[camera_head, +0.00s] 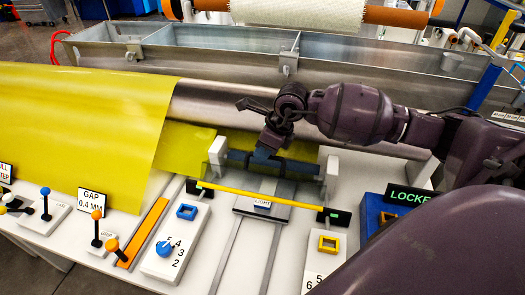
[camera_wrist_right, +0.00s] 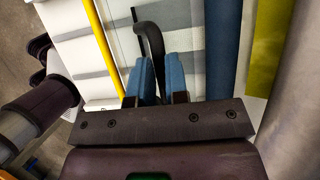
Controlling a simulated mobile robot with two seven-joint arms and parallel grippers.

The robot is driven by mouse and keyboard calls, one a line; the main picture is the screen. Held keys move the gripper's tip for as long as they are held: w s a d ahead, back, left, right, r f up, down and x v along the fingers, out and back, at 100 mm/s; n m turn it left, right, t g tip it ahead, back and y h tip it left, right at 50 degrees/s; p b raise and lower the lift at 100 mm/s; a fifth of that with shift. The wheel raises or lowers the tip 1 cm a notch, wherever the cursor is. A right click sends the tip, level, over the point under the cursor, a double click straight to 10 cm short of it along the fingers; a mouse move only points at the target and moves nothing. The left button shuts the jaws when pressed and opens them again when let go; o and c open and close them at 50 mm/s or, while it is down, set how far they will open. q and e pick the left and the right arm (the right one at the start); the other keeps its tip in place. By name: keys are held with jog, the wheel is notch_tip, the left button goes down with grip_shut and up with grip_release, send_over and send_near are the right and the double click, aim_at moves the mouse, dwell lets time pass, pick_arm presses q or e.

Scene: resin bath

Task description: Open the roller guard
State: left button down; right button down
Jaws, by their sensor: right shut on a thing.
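The roller station has a dark blue roller (camera_head: 238,160) between two white end blocks, and a clear, see-through panel with grey bands (camera_wrist_right: 186,45) lies beside it. I take this panel to be the roller guard. A bent black handle (camera_wrist_right: 150,40) stands at the panel in the right wrist view. My right gripper (camera_head: 263,152) is over the middle of the roller station. In the right wrist view, its blue fingers (camera_wrist_right: 158,75) are on either side of the black handle and shut on it. My left gripper is not in view.
A yellow bar (camera_head: 275,201) runs across the front of the station. A yellow sheet (camera_head: 85,120) covers the left. Control boxes with levers and a blue knob (camera_head: 165,248) stand in front. A green LOCKED-type sign (camera_head: 408,196), partly hidden, is at right. A metal trough (camera_head: 210,62) lies behind.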

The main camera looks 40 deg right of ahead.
jog(key=w+d+m+g+y+b, duration=0.1)
jog(key=w+d+g+y+b, duration=0.2)
jog(key=w+d+y+b, duration=0.1)
jog(key=shift+w+d+g+y, duration=0.25)
jog(key=shift+d+g+y, duration=0.15)
jog(key=shift+d, duration=0.35)
dwell(0.4)
jog(key=c, duration=1.6)
grip_release()
jog(key=o, duration=0.5)
jog(key=shift+w+d+f, duration=0.1)
jog(key=shift+r, duration=0.2)
